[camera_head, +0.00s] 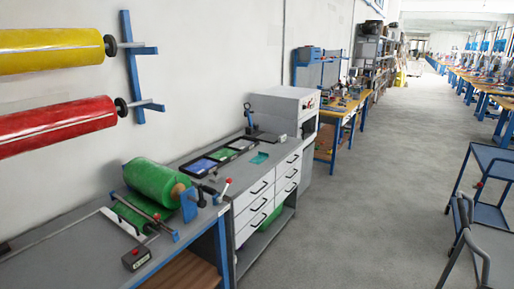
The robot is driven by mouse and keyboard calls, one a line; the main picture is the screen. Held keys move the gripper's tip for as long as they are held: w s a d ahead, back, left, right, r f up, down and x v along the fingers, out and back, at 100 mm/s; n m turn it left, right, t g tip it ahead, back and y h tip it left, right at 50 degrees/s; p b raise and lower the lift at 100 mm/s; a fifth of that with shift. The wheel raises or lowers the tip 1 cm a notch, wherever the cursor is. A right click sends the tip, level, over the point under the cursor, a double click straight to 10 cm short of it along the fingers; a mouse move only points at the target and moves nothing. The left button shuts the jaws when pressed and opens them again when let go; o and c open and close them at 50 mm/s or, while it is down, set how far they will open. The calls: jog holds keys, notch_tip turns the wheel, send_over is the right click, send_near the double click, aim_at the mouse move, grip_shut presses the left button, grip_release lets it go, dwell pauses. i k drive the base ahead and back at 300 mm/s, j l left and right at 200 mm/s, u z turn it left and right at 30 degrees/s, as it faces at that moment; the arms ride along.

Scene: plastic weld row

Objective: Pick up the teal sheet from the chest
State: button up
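A small teal sheet (259,158) lies flat on the grey top of the chest, near its front edge and right of the black tray. The chest (252,190) has white drawer fronts with dark handles and stands against the left wall. My gripper is not in view.
A black sectioned tray (186,172) on the chest holds blue, green and dark pieces. A lever press (252,122) stands behind it. A bench with a green roll (150,182) adjoins the chest. Blue-framed carts (490,215) stand at right; the grey floor (360,210) between is clear.

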aim_at(261, 156)
jog(key=i+z, duration=0.15)
jog(key=i, duration=0.55)
jog(key=i+z, duration=0.15)
jog(key=i, duration=0.55)
jog(key=i+j+z, duration=0.15)
jog(key=i, duration=0.5)
jog(key=i+l+u, duration=0.1)
jog(key=i, duration=0.5)
jog(key=i+l+u, duration=0.1)
jog(key=i, duration=0.45)
jog(key=i+l+u, duration=0.1)
jog(key=i, duration=0.5)
jog(key=i+u, duration=0.3)
jog(key=u, duration=0.15)
jog(key=i+u, duration=0.45)
jog(key=k, duration=0.1)
